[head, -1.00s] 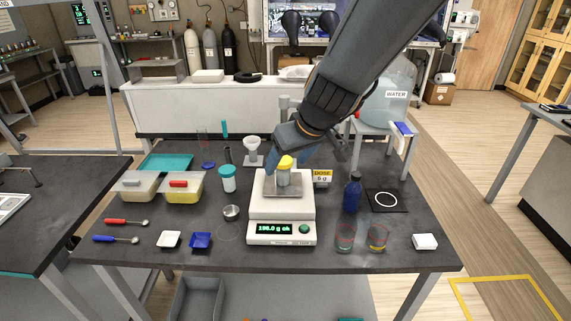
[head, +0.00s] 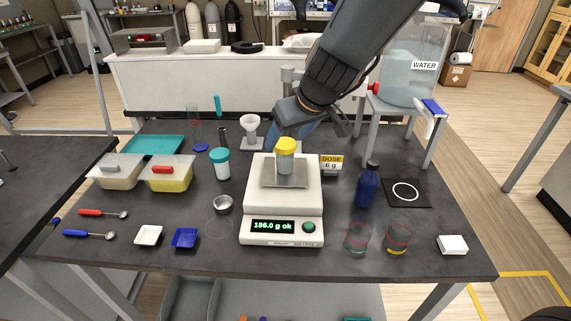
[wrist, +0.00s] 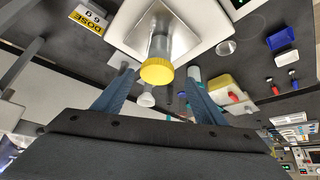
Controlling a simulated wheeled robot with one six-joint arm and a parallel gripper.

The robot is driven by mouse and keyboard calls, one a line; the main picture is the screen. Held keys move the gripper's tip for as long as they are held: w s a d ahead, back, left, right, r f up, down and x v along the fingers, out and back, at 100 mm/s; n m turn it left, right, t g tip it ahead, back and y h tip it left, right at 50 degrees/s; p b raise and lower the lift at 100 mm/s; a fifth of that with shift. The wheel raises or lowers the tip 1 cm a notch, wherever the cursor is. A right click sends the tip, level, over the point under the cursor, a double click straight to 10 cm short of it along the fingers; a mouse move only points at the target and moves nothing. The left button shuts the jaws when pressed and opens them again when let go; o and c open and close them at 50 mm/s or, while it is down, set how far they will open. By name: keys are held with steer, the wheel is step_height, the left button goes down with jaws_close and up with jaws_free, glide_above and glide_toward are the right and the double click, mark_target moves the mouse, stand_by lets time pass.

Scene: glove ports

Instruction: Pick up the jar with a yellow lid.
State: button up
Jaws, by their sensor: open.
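The jar with a yellow lid (head: 286,149) stands upright on the pan of the white scale (head: 257,229). The scale's display reads 196.0 g ok. My gripper (head: 298,128) is behind the jar, partly hidden by my arm and the jar. In the wrist view the yellow lid (wrist: 157,71) shows ahead of the gap between my two blue fingers. The fingers of my gripper (wrist: 160,83) are wide apart with nothing between them.
A dose sign (head: 331,163) and a blue bottle (head: 367,186) stand right of the scale. A teal-lidded jar (head: 220,164) and a white funnel (head: 251,130) are to its left. Two glasses (head: 359,238) stand front right. The front-left tabletop holds spoons and small dishes.

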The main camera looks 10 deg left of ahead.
mark_target(288, 145)
steer(key=shift+w+f+b, duration=0.3)
steer(key=shift+f+b, duration=0.25)
steer(key=shift+f, duration=0.2)
steer(key=shift+w+f+b, duration=0.3)
steer(key=shift+f+b, duration=0.25)
steer(key=shift+f, duration=0.15)
steer(key=b+x, duration=0.2)
steer(key=x, duration=0.5)
steer(key=shift+a+f, duration=0.1)
steer(key=shift+f, duration=0.15)
steer(key=c, duration=1.3)
steer(key=shift+r, duration=0.15)
